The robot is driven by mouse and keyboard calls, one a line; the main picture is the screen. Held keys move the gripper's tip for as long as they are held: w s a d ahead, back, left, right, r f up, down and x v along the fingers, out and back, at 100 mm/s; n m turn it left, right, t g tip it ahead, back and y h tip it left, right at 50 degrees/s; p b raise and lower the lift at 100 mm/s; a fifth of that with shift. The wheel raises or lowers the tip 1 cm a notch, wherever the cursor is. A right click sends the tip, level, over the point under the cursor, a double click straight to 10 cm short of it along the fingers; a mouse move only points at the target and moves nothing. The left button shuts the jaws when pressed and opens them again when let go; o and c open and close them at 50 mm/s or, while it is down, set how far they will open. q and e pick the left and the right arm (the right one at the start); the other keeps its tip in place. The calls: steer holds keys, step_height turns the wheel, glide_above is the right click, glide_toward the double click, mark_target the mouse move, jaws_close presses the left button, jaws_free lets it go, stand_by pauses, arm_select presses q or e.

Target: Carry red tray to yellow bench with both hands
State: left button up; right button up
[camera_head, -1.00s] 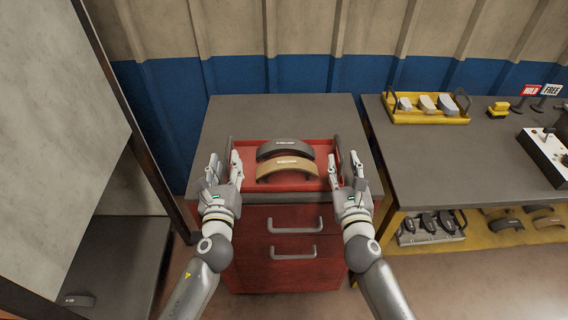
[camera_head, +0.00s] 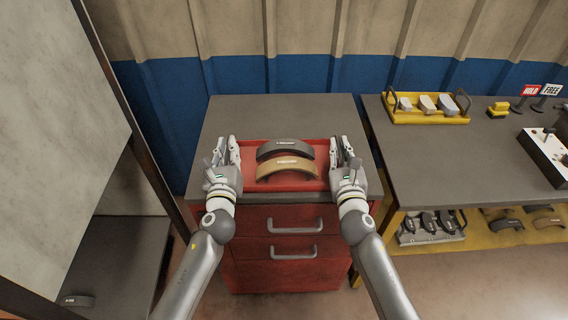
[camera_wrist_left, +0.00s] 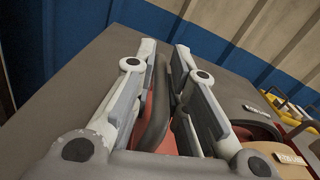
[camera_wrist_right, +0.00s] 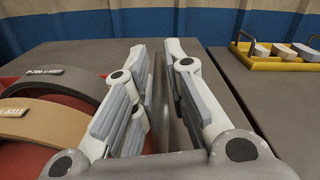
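The red tray (camera_head: 290,186) lies on the grey top of a red drawer cabinet (camera_head: 290,275). It carries a dark brake shoe (camera_head: 285,148) and a tan brake shoe (camera_head: 287,168). My left gripper (camera_head: 228,148) is at the tray's left end. In the left wrist view its open fingers stand either side of the dark left handle (camera_wrist_left: 155,115). My right gripper (camera_head: 344,148) is at the right end. In the right wrist view its open fingers straddle the dark right handle (camera_wrist_right: 161,110). The yellow bench (camera_head: 470,155), grey-topped with a yellow frame, stands to the right.
On the bench a yellow tray (camera_head: 430,116) with several pale shoes stands at the back left. A yellow block (camera_head: 498,109), two signs and a white control box (camera_head: 548,150) stand further right. The bench's front left top is clear. A tall panel (camera_head: 65,105) rises at left.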

arm_select(q)
jaws_close()
arm_select(e)
jaws_close()
arm_select(q)
steer(key=shift+r, duration=0.15)
arm_select(e)
steer(key=shift+w+r, duration=0.1)
steer(key=shift+r, duration=0.1)
arm_select(q)
steer(key=shift+w+r, duration=0.1)
arm_select(e)
steer(key=shift+r, duration=0.1)
